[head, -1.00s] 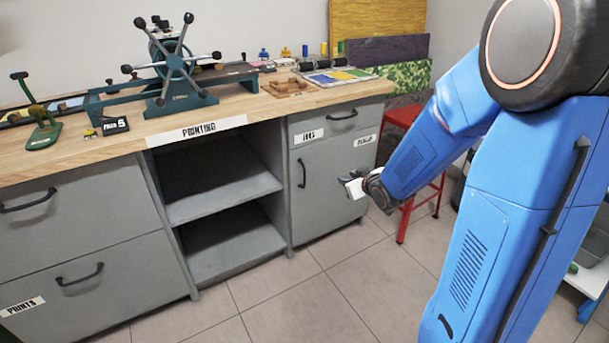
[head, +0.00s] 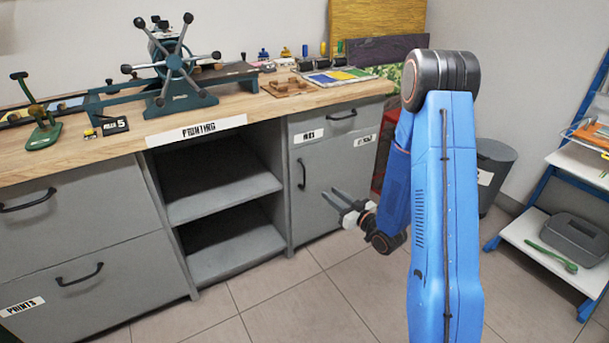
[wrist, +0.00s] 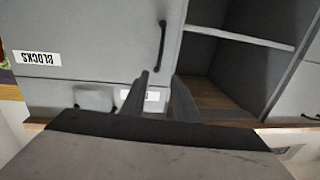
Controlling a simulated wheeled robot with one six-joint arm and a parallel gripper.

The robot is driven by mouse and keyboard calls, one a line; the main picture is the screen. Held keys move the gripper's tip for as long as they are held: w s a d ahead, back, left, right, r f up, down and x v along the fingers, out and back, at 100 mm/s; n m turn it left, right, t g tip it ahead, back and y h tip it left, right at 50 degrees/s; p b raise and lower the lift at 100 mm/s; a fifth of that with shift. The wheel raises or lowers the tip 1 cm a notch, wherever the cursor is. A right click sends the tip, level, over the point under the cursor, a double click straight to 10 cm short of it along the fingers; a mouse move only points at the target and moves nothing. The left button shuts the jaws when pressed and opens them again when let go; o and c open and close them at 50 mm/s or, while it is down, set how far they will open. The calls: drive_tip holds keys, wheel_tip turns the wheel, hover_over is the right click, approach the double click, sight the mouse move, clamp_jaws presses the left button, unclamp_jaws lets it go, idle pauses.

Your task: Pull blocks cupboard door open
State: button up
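The blocks cupboard door (head: 335,181) is a grey panel, shut flush under a drawer at the right end of the cabinet. Its dark vertical bar handle (head: 301,173) is near the door's left edge. The BLOCKS label (wrist: 38,58) shows upside down in the wrist view, with the handle (wrist: 162,45) right of it. My gripper (head: 331,195) is open and empty in front of the door, right of the handle and apart from it. In the wrist view, its two fingers (wrist: 161,76) are spread, pointing toward the cabinet with the handle beyond their tips.
Left of the door are open shelves (head: 225,205) under the PRINTING label (head: 196,131). The drawer above has its own handle (head: 342,115). A red stool (head: 380,165) stands partly hidden behind my arm. Tiled floor (head: 290,290) in front is clear.

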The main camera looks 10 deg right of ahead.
sight(304, 173)
drive_tip(key=x, duration=1.7)
drive_tip(key=shift+w+a, duration=0.1)
clamp_jaws()
idle(1.0)
